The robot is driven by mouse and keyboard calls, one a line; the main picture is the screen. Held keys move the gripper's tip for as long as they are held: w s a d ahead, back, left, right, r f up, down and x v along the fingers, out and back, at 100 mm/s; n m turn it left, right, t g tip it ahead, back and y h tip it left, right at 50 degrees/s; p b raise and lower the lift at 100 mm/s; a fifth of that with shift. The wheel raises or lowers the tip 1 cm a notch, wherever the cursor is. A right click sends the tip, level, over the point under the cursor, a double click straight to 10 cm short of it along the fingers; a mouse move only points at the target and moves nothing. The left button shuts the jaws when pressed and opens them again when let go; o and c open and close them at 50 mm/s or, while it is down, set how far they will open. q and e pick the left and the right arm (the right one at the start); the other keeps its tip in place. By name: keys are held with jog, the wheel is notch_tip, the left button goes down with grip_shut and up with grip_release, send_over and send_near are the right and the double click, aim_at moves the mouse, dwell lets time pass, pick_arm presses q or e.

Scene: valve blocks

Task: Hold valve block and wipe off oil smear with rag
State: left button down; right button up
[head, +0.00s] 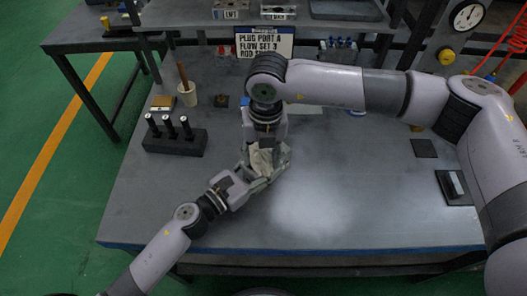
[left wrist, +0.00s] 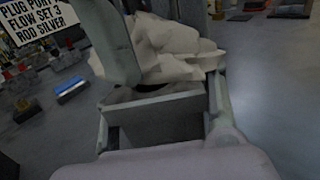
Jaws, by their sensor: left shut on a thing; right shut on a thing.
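The crumpled beige rag (head: 262,160) is above the middle of the table, between my two grippers. My right gripper (head: 266,152) comes down from above and is shut on the rag. My left gripper (head: 262,174) reaches in from the lower left, shut with its fingers around the spot under the rag. In the left wrist view the rag (left wrist: 172,48) bulges over and beside a grey finger. The valve block in the left gripper is hidden by rag and fingers; I cannot make out its outline or any oil smear.
A dark rack (head: 175,142) with several black-handled pieces stands at the left, near a cup (head: 187,95) with a brush. A sign (head: 264,42) stands at the back under the shelf. Dark pads (head: 424,148) lie at the right. The front of the table is clear.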

jog(key=shift+r, duration=3.5)
pick_arm(q)
jog(key=c, duration=0.6)
grip_release()
jog(key=shift+c, duration=0.2)
jog(key=v, duration=1.2)
